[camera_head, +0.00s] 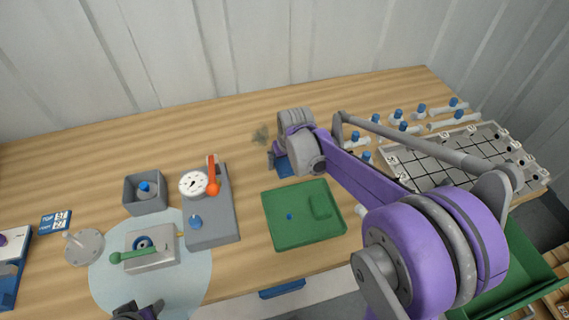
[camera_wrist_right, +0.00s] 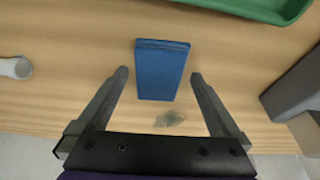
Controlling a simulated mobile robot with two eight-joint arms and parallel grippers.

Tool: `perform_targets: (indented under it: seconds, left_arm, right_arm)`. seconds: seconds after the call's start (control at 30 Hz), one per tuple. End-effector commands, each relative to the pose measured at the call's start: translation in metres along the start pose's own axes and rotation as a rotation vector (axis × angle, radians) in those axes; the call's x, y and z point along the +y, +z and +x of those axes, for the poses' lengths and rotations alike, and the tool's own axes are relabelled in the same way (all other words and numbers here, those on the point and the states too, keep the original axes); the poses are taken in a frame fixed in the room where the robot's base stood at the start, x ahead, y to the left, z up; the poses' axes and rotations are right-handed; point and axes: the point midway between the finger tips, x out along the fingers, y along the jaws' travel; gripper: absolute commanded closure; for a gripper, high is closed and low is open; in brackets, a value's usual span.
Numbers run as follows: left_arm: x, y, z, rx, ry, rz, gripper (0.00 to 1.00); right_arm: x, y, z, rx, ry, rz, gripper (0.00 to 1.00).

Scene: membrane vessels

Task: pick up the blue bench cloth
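The blue bench cloth (camera_wrist_right: 162,70) is a folded flat rectangle on the wooden bench. In the right wrist view it lies between and beyond the fingers of my right gripper (camera_wrist_right: 159,76), which is open and empty. In the head view the cloth (camera_head: 285,168) is partly hidden by my right gripper (camera_head: 277,157), which hangs over it at the back of the bench. I cannot tell the exact height of the fingers above it. Only the top of my left gripper (camera_head: 140,310) shows at the bottom edge of the head view, and its fingers are unclear.
A green tray (camera_head: 275,235) lies just in front of the cloth. A grey gauge unit (camera_head: 222,222) stands to the left, with a grey box (camera_head: 146,205) beyond it. A dull smudge (camera_wrist_right: 168,118) marks the bench beside the cloth. A gridded rack (camera_head: 440,178) is at the right.

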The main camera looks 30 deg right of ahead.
Motion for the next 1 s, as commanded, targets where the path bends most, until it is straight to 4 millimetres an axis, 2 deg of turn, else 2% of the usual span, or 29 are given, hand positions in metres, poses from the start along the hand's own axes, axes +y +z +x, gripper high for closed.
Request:
perform_targets:
  seconds: [0.03, 0.07, 0.4, 0.47, 0.77, 0.87, 1.0]
  left_arm:
    - [0.000, 0.000, 0.000, 0.000, 0.000, 0.000, 0.50]
    - [0.000, 0.000, 0.000, 0.000, 0.000, 0.000, 0.50]
    - [0.000, 0.000, 0.000, 0.000, 0.000, 0.000, 0.50]
    - [0.000, 0.000, 0.000, 0.000, 0.000, 0.000, 0.50]
    - [0.000, -0.004, -0.005, 0.003, 0.000, 0.000, 0.50]
    - [0.000, -0.004, -0.005, 0.003, 0.000, 0.000, 0.50]
    - [0.000, -0.006, -0.007, 0.005, 0.000, 0.000, 0.50]
  right_arm:
    - [0.000, 0.000, 0.000, 0.000, 0.000, 0.000, 0.04]
    - [0.000, 0.000, 0.000, 0.000, 0.000, 0.000, 0.09]
    - [0.000, 0.000, 0.000, 0.000, 0.000, 0.000, 0.70]
    - [0.000, 0.000, 0.000, 0.000, 0.000, 0.000, 0.80]
    - [0.000, -0.003, -0.007, 0.001, 0.000, 0.000, 0.80]
    - [0.000, -0.006, -0.020, 0.001, 0.000, 0.000, 0.80]
    - [0.000, -0.015, -0.048, 0.001, 0.000, 0.000, 0.80]
